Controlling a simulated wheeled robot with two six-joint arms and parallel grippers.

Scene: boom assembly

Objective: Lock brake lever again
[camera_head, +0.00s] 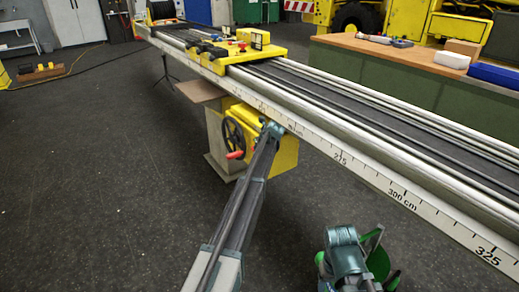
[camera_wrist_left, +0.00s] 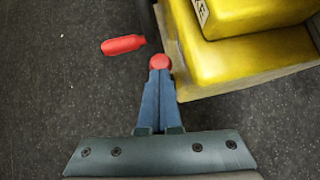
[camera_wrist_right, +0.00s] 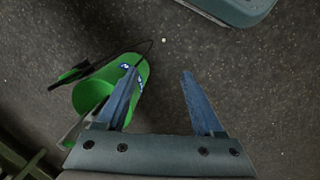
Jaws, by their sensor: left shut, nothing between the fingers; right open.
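A round red knob (camera_wrist_left: 160,62), which looks like the brake lever's end, shows just at the tips of my left gripper (camera_wrist_left: 159,76) in the left wrist view. The left fingers are shut and empty; I cannot tell whether they touch the knob. In the head view my left gripper (camera_head: 272,129) is at the yellow housing (camera_head: 285,153) under the rail, hiding the knob. A red crank handle (camera_wrist_left: 123,45) lies left of the knob; it also shows on the black handwheel (camera_head: 232,134). My right gripper (camera_wrist_right: 157,85) is open and empty, over the floor.
The long rail with a centimetre scale (camera_head: 345,160) runs diagonally above the housing, carrying a yellow carriage (camera_head: 240,50). A green cup-like holder (camera_wrist_right: 92,95) with black cord is beside the right fingers. A green workbench (camera_head: 400,75) stands behind.

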